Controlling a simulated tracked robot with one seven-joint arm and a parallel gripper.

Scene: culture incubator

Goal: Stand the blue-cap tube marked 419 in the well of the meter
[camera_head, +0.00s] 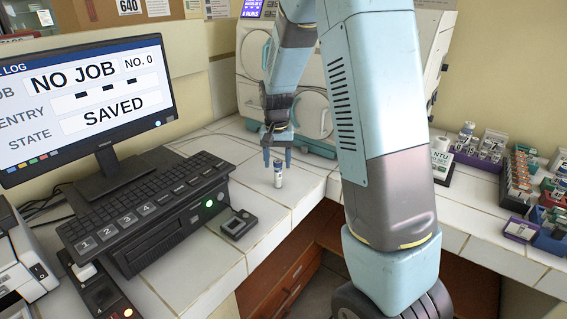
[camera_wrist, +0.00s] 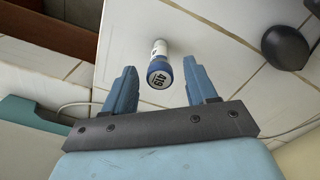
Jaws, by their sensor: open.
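The blue-cap tube (camera_head: 278,173) stands upright on the white tiled bench, left of my arm. In the wrist view the tube (camera_wrist: 159,72) shows its blue cap, marked 419, between my fingers. My gripper (camera_head: 277,158) is open just above and around the tube's top in the head view. In the wrist view both blue fingers of my gripper (camera_wrist: 160,88) stand apart with gaps on each side of the cap. A white device labelled NTU (camera_head: 441,160), seemingly the meter, stands right of my arm; its well cannot be made out.
A monitor (camera_head: 85,105) reads NO JOB and SAVED. A keyboard (camera_head: 145,205) and a small dark device (camera_head: 239,224) stand at the left. Racks of tubes (camera_head: 520,180) fill the right bench. An incubator (camera_head: 300,95) stands behind. Bare tiles surround the tube.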

